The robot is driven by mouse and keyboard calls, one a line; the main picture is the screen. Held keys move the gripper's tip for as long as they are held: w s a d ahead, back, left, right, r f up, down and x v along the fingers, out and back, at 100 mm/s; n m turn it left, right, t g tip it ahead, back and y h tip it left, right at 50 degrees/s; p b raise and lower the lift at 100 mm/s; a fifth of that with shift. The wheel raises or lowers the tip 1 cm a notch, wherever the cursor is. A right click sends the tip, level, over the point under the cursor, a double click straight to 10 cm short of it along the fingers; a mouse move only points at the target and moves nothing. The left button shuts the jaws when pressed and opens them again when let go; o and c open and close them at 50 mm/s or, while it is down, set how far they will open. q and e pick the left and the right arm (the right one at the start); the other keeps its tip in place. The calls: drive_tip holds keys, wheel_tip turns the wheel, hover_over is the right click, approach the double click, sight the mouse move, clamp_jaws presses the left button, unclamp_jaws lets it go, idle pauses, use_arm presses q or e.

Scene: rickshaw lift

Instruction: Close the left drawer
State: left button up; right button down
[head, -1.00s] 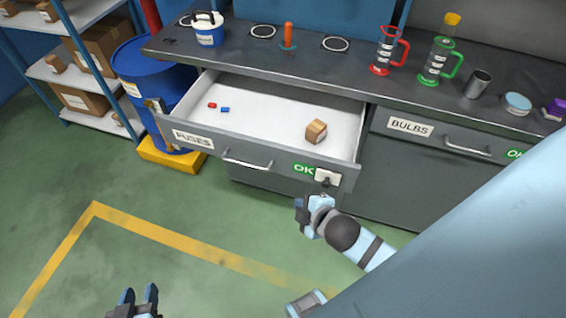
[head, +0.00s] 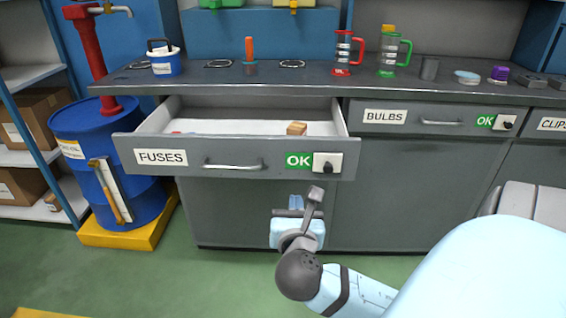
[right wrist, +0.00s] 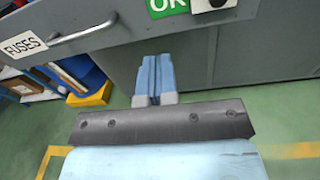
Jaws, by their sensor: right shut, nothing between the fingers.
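The left drawer (head: 285,172), labelled FUSES, is pulled out under the workbench. Its front has a bar handle (head: 233,166), a green OK label and a white plate with a black knob (head: 327,164). A small wooden block (head: 297,128) and a red item show inside; the front hides part of the interior. My right gripper (head: 296,201) is just below the drawer front, under the OK label, shut and empty. In the right wrist view its fingers (right wrist: 154,80) are together, with the drawer front (right wrist: 110,22) above them. My left gripper is not in view.
The BULBS drawer (head: 422,118) to the right is closed. A blue barrel (head: 112,165) on a yellow base (head: 125,232) stands left of the bench. Jugs and cups stand on the bench top (head: 230,78). Green floor in front is clear.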

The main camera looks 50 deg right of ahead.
drive_tip(key=h+b, duration=0.1)
drive_tip(key=b, duration=0.2)
approach(297, 161)
drive_tip(key=b+x, duration=0.1)
drive_tip(key=x, duration=0.2)
drive_tip(key=b+x, duration=0.2)
drive_tip(key=x, duration=0.1)
drive_tip(key=shift+w+d+f, duration=0.2)
drive_tip(key=shift+w+d, duration=0.05)
drive_tip(key=shift+d, duration=0.05)
drive_tip(key=shift+w+d+b, duration=0.15)
drive_tip(key=shift+b, duration=0.15)
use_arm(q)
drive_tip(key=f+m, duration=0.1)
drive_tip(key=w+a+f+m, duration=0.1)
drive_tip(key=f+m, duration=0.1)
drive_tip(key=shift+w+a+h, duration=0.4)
use_arm(e)
drive_tip(key=shift+w+d+r, duration=0.1)
drive_tip(key=shift+d, duration=0.05)
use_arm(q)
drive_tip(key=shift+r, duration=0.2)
use_arm(e)
drive_tip(key=shift+r, duration=0.1)
